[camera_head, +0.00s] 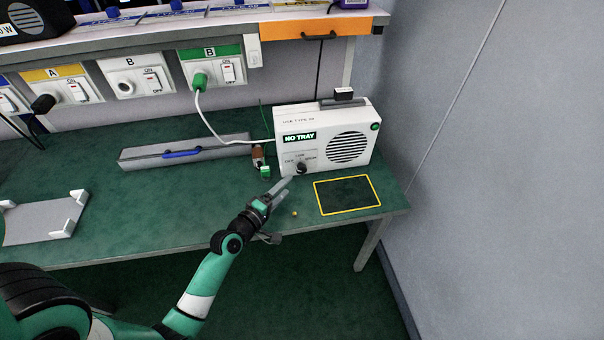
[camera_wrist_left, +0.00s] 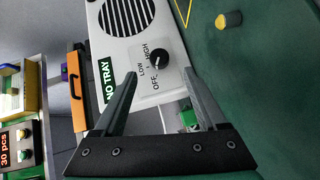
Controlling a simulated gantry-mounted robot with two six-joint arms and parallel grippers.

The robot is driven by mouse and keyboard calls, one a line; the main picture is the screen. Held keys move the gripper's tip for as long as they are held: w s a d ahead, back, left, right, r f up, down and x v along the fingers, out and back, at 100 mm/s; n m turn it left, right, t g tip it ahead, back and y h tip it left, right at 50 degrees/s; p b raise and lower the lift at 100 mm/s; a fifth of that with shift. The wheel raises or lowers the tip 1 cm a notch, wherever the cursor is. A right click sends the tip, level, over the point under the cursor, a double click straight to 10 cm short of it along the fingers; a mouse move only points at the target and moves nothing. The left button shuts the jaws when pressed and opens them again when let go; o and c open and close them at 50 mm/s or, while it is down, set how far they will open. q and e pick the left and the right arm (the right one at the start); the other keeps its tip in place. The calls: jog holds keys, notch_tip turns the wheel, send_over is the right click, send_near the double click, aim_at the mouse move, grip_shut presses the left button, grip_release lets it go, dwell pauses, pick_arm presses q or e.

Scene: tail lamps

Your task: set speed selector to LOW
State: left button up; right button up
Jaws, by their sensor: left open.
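The speed selector is a black round knob (camera_head: 302,168) on the front of a white box (camera_head: 356,118) with a speaker-like grille. In the left wrist view the knob (camera_wrist_left: 159,60) sits among the labels OFF, LOW and HIGH. I cannot tell for sure which label it points at. A dark sign on the box (camera_wrist_left: 117,33) reads NO TRAY. My left gripper (camera_head: 280,187) is open and empty, in front of the knob and apart from it. In the left wrist view its two fingers (camera_wrist_left: 160,75) stand either side of the knob's lower part. My right gripper is not seen.
A yellow-outlined rectangle (camera_head: 347,195) marks bare table right of the gripper. A small yellow-topped peg (camera_head: 295,213) stands near the table's front edge. A small green-and-brown item (camera_head: 264,170) is left of the box. A white cable (camera_head: 212,127) runs to socket B. A grey tray (camera_head: 45,218) lies left.

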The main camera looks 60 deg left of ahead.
aim_at(302, 171)
pick_arm(q)
jog(key=b+x, duration=0.2)
jog(key=x, duration=0.7)
jog(key=shift+d, duration=0.1)
jog(key=shift+w+a+b, duration=0.25)
jog(key=shift+w+b, duration=0.1)
jog(key=shift+w, duration=0.1)
grip_shut()
jog(key=shift+r, duration=0.1)
